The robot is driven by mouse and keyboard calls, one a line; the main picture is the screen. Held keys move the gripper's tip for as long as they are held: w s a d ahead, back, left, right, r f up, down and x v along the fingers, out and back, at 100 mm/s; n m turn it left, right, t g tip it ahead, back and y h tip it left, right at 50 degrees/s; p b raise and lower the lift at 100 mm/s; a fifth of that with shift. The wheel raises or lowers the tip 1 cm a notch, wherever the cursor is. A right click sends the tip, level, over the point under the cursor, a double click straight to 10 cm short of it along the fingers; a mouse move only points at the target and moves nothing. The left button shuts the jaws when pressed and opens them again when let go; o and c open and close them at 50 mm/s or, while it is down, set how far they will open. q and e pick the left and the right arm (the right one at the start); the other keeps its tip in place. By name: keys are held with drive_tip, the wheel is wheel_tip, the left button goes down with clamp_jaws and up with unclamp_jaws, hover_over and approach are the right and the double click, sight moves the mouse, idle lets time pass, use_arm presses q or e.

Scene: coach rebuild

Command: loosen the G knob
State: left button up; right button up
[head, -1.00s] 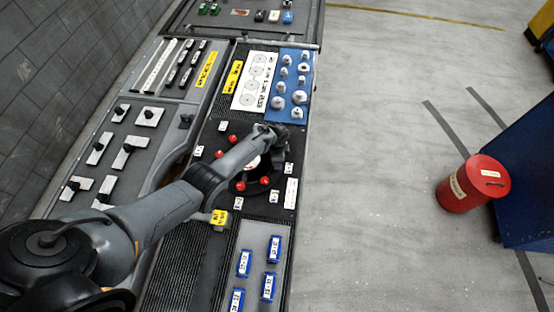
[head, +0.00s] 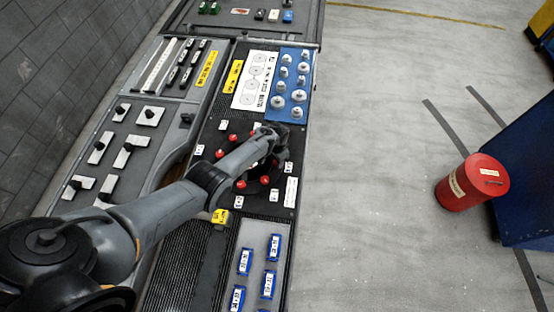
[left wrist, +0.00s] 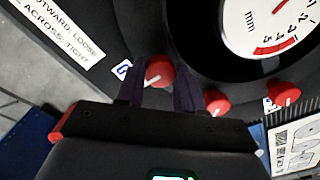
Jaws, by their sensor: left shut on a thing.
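In the left wrist view a round red knob (left wrist: 158,71) with a pale pointer line sits at the rim of a black ring. A small white label (left wrist: 122,70) with a blue letter, which looks like a G, is beside it, partly covered by a finger. My left gripper (left wrist: 158,88) has one dark finger on each side of this knob and is shut on it. In the head view my left gripper (head: 279,150) is over the right side of the round dial unit, and the held knob is hidden. My right gripper is not in view.
More red knobs (left wrist: 215,100) stand close around the ring, some also visible in the head view (head: 241,184). A white gauge face (left wrist: 268,25) and a plate reading "outward loose, across tight" (left wrist: 62,35) are nearby. A red canister (head: 472,183) stands on the floor at right.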

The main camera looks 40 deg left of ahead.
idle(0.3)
use_arm(q)
drive_tip(key=o, duration=1)
drive_tip(key=shift+o, duration=0.2)
wheel_tip(320, 180, up, 11)
drive_tip(key=p, duration=0.4)
drive_tip(key=shift+f, duration=0.1)
